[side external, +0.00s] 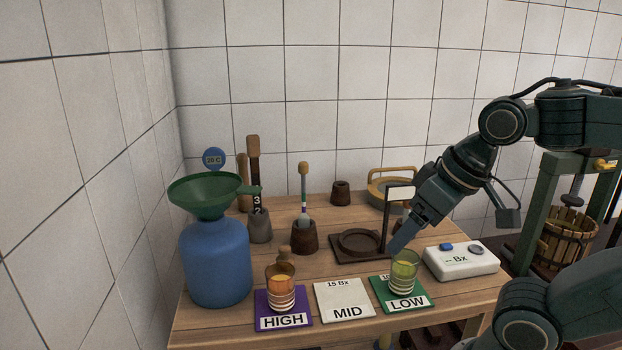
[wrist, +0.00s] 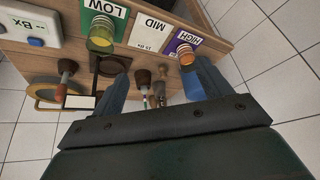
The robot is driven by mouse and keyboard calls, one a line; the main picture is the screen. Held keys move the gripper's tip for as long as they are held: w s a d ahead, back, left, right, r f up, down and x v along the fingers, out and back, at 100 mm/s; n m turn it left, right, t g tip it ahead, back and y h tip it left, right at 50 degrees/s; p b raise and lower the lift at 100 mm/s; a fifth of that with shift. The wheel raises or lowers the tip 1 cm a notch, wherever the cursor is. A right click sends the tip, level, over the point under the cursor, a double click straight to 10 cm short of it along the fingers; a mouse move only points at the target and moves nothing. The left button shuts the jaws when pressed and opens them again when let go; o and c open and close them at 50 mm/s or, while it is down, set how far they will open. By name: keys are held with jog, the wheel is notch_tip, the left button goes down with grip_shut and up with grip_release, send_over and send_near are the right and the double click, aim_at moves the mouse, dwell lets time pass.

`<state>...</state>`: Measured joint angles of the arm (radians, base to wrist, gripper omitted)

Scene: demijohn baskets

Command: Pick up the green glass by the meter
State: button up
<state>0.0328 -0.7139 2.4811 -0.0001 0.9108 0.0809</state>
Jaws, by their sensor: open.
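The green glass (side external: 404,271) stands upright on the green LOW card (side external: 421,301), just left of the white meter (side external: 460,261) marked Bx. In the wrist view the green glass (wrist: 101,34) stands at upper left, beside the meter (wrist: 33,30). My gripper (side external: 399,244) is above the table, behind and a little above the green glass, and apart from it. In the wrist view my gripper (wrist: 163,68) has its fingers wide apart, with nothing between them held. The green glass lies outside the fingers, to their left.
An orange glass (side external: 281,291) stands on the purple HIGH card (side external: 284,319). The MID card (side external: 345,302) is bare. A blue demijohn (side external: 215,265) with a green funnel (side external: 207,193) stands at left. A dark stand (side external: 360,246) is close beside my gripper.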

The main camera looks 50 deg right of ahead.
jog(key=m, duration=0.1)
jog(key=m+g, duration=0.5)
jog(key=m, duration=1.5)
send_over(405, 260)
jog(key=a, duration=0.2)
notch_tip(405, 260, down, 4)
notch_tip(405, 260, down, 8)
jog(key=shift+s+f, duration=0.15)
jog(key=shift+s, duration=0.2)
jog(key=shift+a, duration=0.1)
jog(key=shift+a+f, duration=0.1)
jog(key=shift+f, duration=2.5)
jog(key=c, duration=1.2)
